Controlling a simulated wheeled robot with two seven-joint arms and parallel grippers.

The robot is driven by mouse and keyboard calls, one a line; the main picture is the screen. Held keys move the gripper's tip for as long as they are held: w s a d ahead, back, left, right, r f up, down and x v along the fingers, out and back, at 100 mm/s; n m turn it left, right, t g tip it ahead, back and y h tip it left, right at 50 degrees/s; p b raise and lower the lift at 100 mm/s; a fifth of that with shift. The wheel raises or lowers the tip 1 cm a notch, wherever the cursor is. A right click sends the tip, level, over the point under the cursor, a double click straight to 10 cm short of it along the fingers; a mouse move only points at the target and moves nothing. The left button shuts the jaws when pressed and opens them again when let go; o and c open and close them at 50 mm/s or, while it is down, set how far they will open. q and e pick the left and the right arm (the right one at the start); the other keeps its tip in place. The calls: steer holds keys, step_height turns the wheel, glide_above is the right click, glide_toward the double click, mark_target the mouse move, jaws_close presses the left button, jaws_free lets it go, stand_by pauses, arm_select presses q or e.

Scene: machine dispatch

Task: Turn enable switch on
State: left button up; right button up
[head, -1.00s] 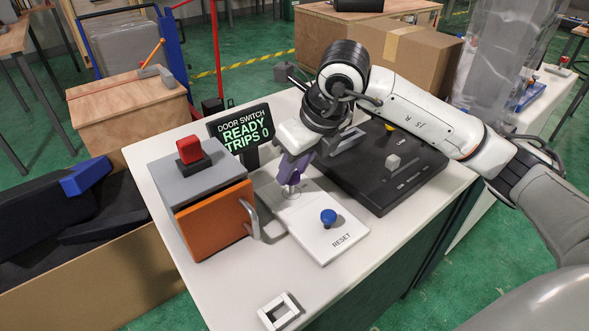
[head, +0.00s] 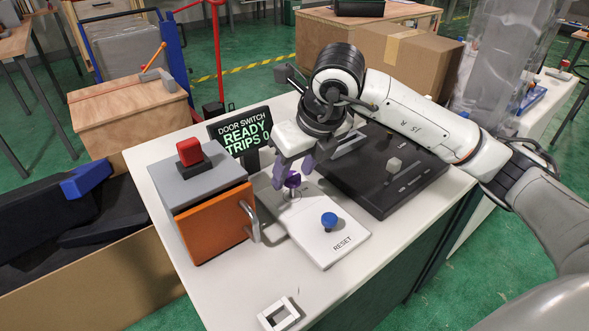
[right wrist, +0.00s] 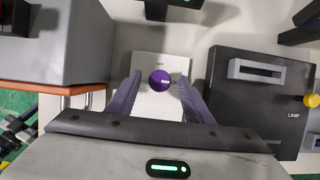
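The switch is a round purple knob (head: 293,180) on the far part of the white RESET panel (head: 331,249). In the right wrist view the knob (right wrist: 160,80) shows a pale line pointing right. My right gripper (head: 293,172) is open over the knob, with one purple finger on either side. In the right wrist view its fingers (right wrist: 160,92) stand clear of the knob with gaps on both sides. No "enable" label is readable. My left gripper is in neither view.
A blue button (head: 329,219) sits nearer on the panel. Left stands a grey box with an orange door (head: 215,223) and a red button (head: 190,151). A display (head: 240,133) reads DOOR SWITCH READY TRIPS 0. Right is a black lamp panel (head: 427,170). A white square frame (head: 279,314) lies in front.

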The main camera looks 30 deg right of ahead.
steer(key=shift+r, duration=0.1)
steer(key=v, duration=1)
steer(key=shift+s, duration=0.15)
stand_by(0.3)
